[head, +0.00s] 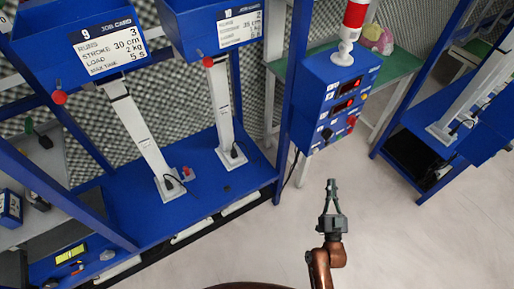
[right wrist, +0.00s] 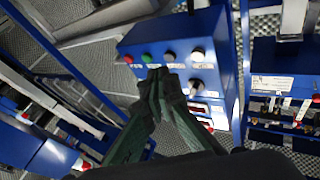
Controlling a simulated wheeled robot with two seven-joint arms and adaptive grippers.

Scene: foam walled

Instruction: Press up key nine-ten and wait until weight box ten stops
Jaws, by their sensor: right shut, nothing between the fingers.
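The blue control box (head: 312,88) stands right of the frame, with two red displays and several small keys on its front. In the right wrist view, the control box (right wrist: 140,42) shows a green key (right wrist: 147,58), a black key (right wrist: 169,56) and a pale key (right wrist: 197,54); their labels are too small to read. My right gripper (head: 332,183) is shut and empty, below and in front of the box in the head view. Its fingertips (right wrist: 158,76) overlap the panel's lower part; contact cannot be told. The second blue weight box (head: 185,22) hangs beside the one marked 9 (head: 40,45).
White posts (head: 145,140) rise from a blue base shelf (head: 120,215) under the boxes. A red and white signal lamp (head: 352,22) tops the control box. A green table (head: 395,65) stands behind. Another blue frame (head: 385,125) is at right. The floor (head: 420,235) in front is clear.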

